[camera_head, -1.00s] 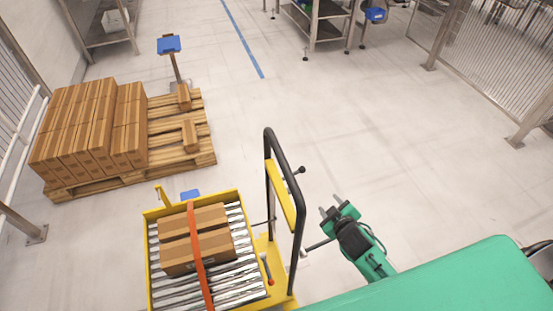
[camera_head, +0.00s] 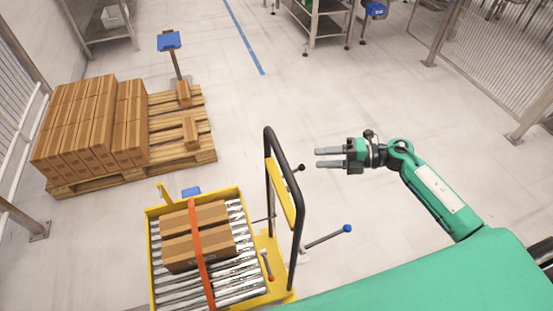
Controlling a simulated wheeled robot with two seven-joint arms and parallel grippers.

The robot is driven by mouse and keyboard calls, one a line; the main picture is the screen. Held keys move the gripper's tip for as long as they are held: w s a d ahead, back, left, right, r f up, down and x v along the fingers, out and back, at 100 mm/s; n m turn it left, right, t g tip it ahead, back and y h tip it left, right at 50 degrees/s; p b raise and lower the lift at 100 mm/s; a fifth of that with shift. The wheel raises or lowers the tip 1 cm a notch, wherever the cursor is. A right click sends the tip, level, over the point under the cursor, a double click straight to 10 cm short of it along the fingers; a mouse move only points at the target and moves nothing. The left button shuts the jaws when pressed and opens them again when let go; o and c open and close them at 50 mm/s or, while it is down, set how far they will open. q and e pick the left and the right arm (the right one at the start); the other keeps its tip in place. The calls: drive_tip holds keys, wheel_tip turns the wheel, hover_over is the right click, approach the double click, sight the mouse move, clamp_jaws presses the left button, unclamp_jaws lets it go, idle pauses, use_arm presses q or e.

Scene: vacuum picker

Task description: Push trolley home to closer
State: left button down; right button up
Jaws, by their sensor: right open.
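The yellow trolley (camera_head: 155,262) stands at the lower left, with a roller deck and a black upright push handle (camera_head: 299,215) on its right side. Two brown cartons (camera_head: 180,220) lie on its rollers under an orange strap (camera_head: 198,254). A lever with a blue knob (camera_head: 347,229) sticks out to the right of the handle. My right gripper (camera_head: 318,158) is open and empty, its fingers pointing left, to the right of the handle's top and apart from it. My left gripper is not in view.
A wooden pallet (camera_head: 160,163) with stacked brown cartons (camera_head: 85,125) stands at the left. A post with a blue top (camera_head: 169,40) is behind it. Mesh fencing (camera_head: 490,60) runs along the right. The floor in the middle is clear.

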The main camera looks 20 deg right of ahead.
sight(282, 160)
drive_tip(key=p+x, duration=0.4)
drive_tip(key=x, duration=0.8)
drive_tip(key=shift+a+p, duration=0.1)
drive_tip(key=shift+p, duration=0.3)
drive_tip(key=shift+x, duration=0.75)
drive_tip(key=shift+f, duration=0.1)
clamp_jaws()
